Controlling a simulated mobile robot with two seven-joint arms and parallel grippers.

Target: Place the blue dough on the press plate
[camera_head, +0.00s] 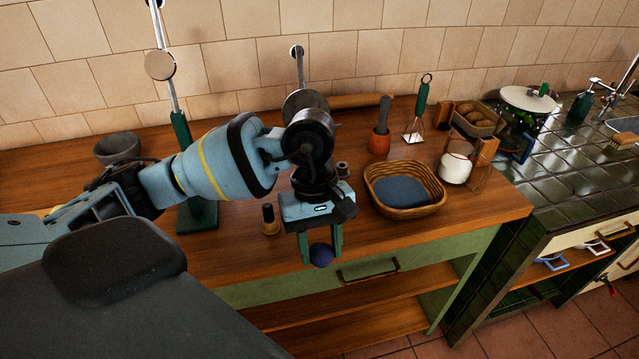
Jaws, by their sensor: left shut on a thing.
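My left gripper (321,253) is shut on the blue dough (321,257), a small dark blue ball. It holds the ball low between its green fingers, in front of the wooden counter's front edge, above the drawer handle in the picture. I cannot make out the press plate for sure. A round grey disc (305,101) with a thin upright rod shows behind my left wrist, and its lower part is hidden by my arm. My right gripper is out of view.
A wicker basket (405,171) with a blue-grey cloth stands right of my gripper. A green stand (197,216), a grey bowl (118,147) and an orange mortar (380,142) are further around. The counter's front strip is mostly clear.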

